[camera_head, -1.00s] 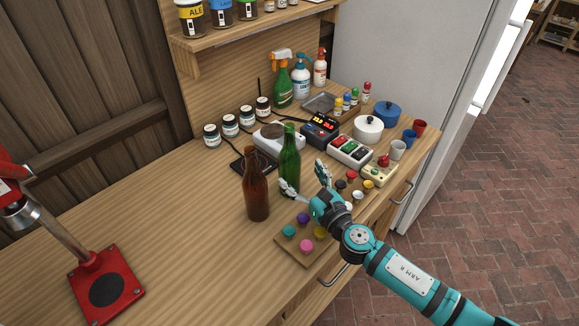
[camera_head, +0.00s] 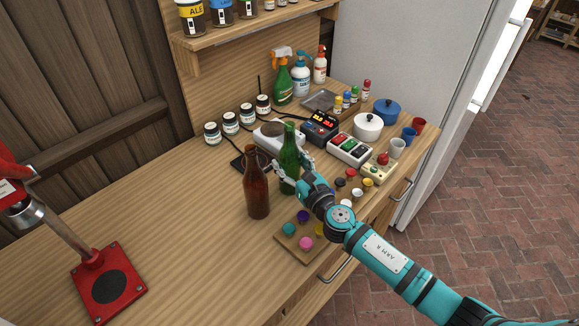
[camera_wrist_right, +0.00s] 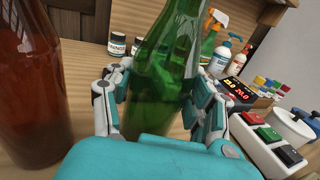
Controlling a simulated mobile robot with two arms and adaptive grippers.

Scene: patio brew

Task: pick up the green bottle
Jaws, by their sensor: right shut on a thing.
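The green bottle (camera_head: 290,155) stands upright on the wooden counter, just behind and to the right of a brown bottle (camera_head: 257,188). My right gripper (camera_head: 290,174) has its fingers around the green bottle's body and is shut on it. In the right wrist view the green bottle (camera_wrist_right: 160,85) fills the space between the two fingers (camera_wrist_right: 160,105), with one finger on each side. The bottle's base is hidden there by the gripper. My left gripper is not in view.
The brown bottle (camera_wrist_right: 30,90) is close on the left in the wrist view. A board with coloured caps (camera_head: 285,244) lies in front. A scale, a digital display box (camera_head: 320,128) and a button box (camera_head: 350,150) stand behind and right. The counter's left is mostly clear.

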